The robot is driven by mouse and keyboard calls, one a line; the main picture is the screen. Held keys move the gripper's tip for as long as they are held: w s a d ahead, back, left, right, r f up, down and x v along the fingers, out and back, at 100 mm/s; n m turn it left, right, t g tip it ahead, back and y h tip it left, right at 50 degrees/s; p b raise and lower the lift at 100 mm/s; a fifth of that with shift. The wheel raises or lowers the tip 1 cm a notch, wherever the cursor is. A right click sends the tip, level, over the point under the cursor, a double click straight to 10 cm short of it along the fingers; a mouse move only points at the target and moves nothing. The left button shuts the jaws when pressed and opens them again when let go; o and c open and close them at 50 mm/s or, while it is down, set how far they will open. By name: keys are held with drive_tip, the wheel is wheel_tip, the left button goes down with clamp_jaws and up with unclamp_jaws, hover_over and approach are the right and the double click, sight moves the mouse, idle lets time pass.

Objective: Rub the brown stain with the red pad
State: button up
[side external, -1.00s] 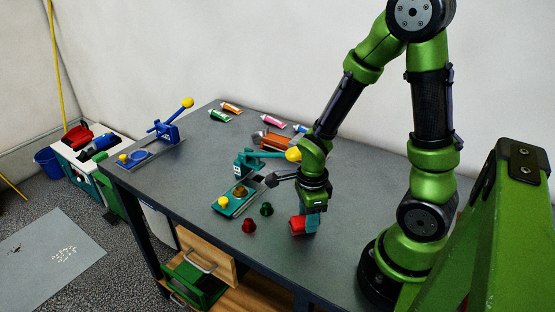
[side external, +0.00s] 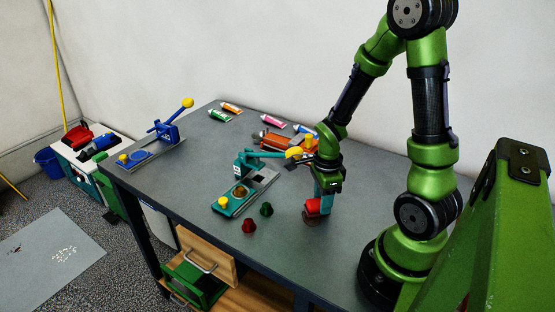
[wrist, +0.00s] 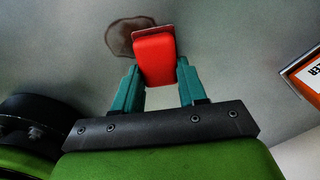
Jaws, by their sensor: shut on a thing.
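The brown stain (side external: 308,220) is a dark round patch on the grey tabletop, partly covered by the red pad. It also shows in the wrist view (wrist: 121,36), behind and to the left of the pad. The red pad (side external: 313,207) is a small red block, seen between my fingers in the wrist view (wrist: 155,60). My gripper (side external: 322,197) has teal fingers and is shut on the pad, pointing down at the stain's right edge. The pad is at or close to the table; I cannot tell whether it touches.
A teal lever device (side external: 246,166) with a yellow knob (side external: 294,152) is close behind. A blue lever device (side external: 168,132) stands far left. Several tubes lie at the back. The table's front right is clear.

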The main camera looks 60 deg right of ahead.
drive_tip(key=shift+a, duration=3.9)
drive_tip(key=shift+d, duration=3.75)
drive_tip(key=shift+d+r, duration=0.1)
drive_tip(key=shift+r, duration=3.95)
